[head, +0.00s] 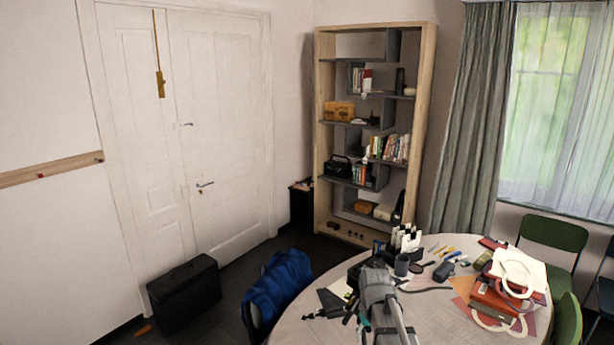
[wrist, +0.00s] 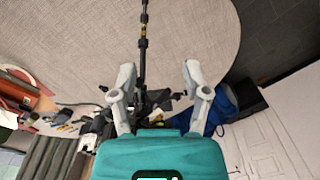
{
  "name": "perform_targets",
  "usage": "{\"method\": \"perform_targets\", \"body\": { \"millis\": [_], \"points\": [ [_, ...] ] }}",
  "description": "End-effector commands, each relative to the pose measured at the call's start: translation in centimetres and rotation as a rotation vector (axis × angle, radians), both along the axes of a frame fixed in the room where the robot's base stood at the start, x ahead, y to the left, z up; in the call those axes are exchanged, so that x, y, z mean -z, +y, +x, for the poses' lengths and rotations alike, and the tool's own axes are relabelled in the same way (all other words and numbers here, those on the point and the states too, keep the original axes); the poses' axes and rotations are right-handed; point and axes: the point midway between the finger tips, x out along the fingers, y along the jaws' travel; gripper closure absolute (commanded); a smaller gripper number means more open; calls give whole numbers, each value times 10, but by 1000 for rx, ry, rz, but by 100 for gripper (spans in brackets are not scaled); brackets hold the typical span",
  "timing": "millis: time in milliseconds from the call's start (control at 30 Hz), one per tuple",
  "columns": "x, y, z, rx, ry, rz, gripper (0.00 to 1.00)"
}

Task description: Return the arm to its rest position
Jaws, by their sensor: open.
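My gripper (wrist: 158,73) shows in the wrist view with its two pale fingers spread wide apart. It is open, and nothing is clamped between the fingertips. A black tripod-like thing (wrist: 143,45) with a long thin rod shows beyond the fingers, over the round table. My grey arm (head: 380,292) reaches over the table's near side in the head view. The gripper's fingertips are not clear there. Black parts of the tripod-like thing (head: 326,312) show left of the arm, partly hidden by it.
The round table (head: 440,318) holds a dark cup (head: 401,265), small tools and a red-and-white pile (head: 505,285) at right. A chair with a blue jacket (head: 280,285) stands against its left side. A black case (head: 184,295) stands by the doors. Green chairs (head: 553,234) stand at right.

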Motion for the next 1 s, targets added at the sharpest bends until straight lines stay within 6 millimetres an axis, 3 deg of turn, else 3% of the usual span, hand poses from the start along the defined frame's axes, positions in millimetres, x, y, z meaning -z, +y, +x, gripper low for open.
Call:
{"method": "perform_targets", "body": {
  "millis": [33, 200, 500, 1000],
  "points": [
    [19, 1, -19, 12, 0, 0, 39],
    [48, 2, -58, 55, -1, -1, 39],
    [85, 3, -111, 115, -2, -3, 39],
    [90, 3, -120, 131, -2, -3, 39]
  ]
}}
